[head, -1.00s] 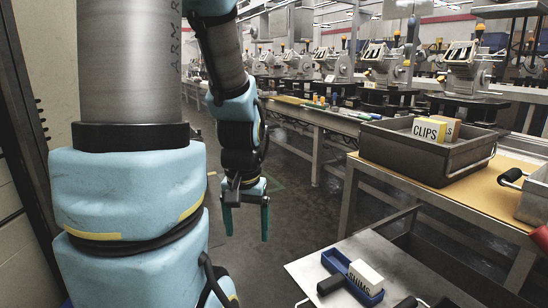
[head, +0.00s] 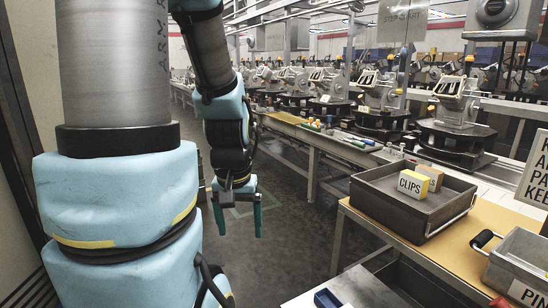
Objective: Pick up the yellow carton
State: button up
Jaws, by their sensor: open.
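The yellow carton (head: 413,185) has a white front face reading "CLIPS" and a yellow side. It sits upright in a dark grey tray (head: 393,211) on the bench at the right. A tan carton (head: 433,175) stands right behind it in the same tray. My gripper (head: 238,228) hangs pointing down over the floor, with two green fingers apart and nothing between them. It is well to the left of the tray and apart from it.
A metal bin (head: 520,262) marked "PIN" stands right of the tray. A low metal table (head: 350,290) with a blue holder (head: 327,298) is at the bottom. A conveyor with several fixtures (head: 455,112) runs behind. Open floor (head: 285,235) lies between my gripper and the bench.

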aim_at(416, 185)
jog(key=k+l+u, duration=0.45)
jog(key=k+l, duration=0.4)
